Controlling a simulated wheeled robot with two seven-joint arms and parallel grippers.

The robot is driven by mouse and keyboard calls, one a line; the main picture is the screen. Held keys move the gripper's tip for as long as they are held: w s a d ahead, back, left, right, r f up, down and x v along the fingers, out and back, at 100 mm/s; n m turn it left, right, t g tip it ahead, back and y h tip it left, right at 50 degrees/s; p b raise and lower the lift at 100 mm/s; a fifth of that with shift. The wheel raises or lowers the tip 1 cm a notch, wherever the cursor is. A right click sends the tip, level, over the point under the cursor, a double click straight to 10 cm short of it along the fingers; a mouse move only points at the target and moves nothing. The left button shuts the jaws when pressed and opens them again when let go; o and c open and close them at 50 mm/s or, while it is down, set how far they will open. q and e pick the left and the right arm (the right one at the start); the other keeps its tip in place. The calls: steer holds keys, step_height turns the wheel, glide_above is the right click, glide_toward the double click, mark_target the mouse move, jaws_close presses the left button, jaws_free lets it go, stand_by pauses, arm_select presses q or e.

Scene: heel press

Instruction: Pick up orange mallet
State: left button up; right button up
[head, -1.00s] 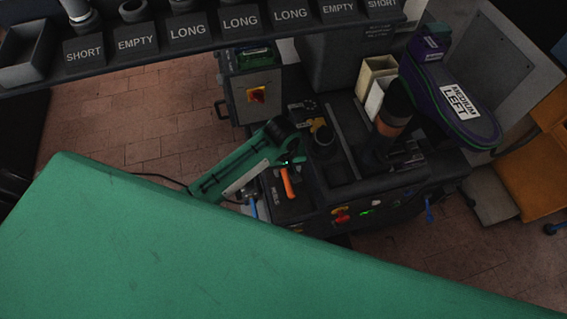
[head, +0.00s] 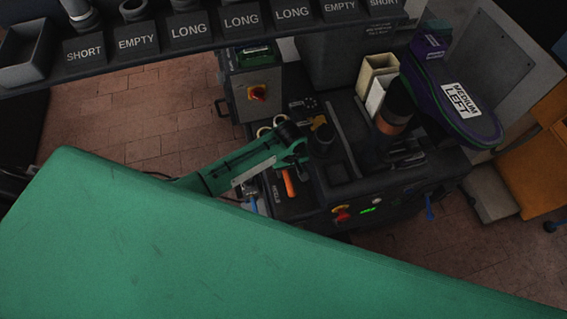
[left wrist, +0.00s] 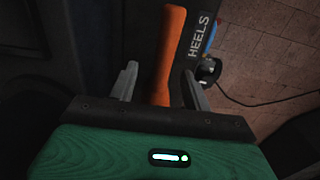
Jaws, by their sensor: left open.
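The orange mallet shows as an orange handle (head: 289,183) standing out of the dark machine's front left tray, by the word HEELS. Its head cannot be made out. In the left wrist view the handle (left wrist: 167,50) runs lengthwise between the two grey fingers. My left gripper (left wrist: 160,72) is open, with one finger on each side of the handle and a visible gap on the right. In the head view my left gripper (head: 298,160) is at the end of the green arm, close above the handle. My right gripper is not in view.
A purple MEDIUM LEFT sole (head: 455,100) is farther right. A labelled rack (head: 190,40) crosses the top.

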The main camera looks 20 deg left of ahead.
mark_target(287, 175)
arm_select(q)
steer(key=shift+a+f, duration=0.15)
steer(key=shift+f, duration=0.95)
steer(key=shift+a+f, duration=0.1)
steer(key=shift+f, duration=1)
steer(key=c, duration=1)
jaws_close()
steer(key=shift+r, duration=0.15)
